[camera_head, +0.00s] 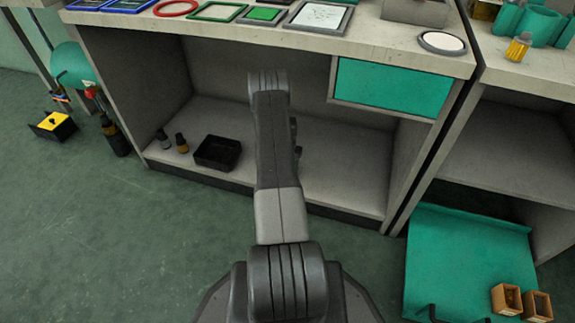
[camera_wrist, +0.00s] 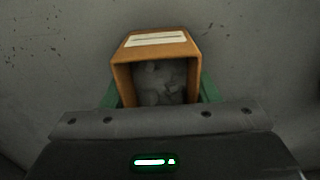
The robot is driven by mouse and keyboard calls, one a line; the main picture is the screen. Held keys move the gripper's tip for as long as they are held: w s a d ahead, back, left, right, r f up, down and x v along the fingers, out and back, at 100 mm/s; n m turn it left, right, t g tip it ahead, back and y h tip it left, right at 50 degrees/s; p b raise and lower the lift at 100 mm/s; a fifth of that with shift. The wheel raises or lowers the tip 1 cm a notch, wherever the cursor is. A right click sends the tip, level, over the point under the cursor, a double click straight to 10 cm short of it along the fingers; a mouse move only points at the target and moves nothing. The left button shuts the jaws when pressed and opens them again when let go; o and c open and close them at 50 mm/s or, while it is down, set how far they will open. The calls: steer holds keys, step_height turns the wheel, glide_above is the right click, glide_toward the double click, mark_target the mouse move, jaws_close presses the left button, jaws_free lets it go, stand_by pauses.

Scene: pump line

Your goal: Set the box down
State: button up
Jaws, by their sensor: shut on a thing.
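A small orange-brown box (camera_wrist: 121,82) with a pale label strip on its top edge shows in the wrist view. In the head view my arm reaches toward the workbench's open lower compartment (camera_head: 325,188) and hides both the gripper and the held box.
The compartment floor holds a black tray (camera_head: 217,153) and two small bottles (camera_head: 181,143) at left. A teal drawer (camera_head: 392,88) hangs at upper right. Frames and a round dish (camera_head: 442,43) lie on the benchtop. Two similar boxes (camera_head: 507,299) sit on a teal platform (camera_head: 462,250).

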steer(key=o, duration=1.1)
step_height(320, 180, up, 12)
steer(key=p, duration=0.4)
steer(key=shift+r, duration=0.1)
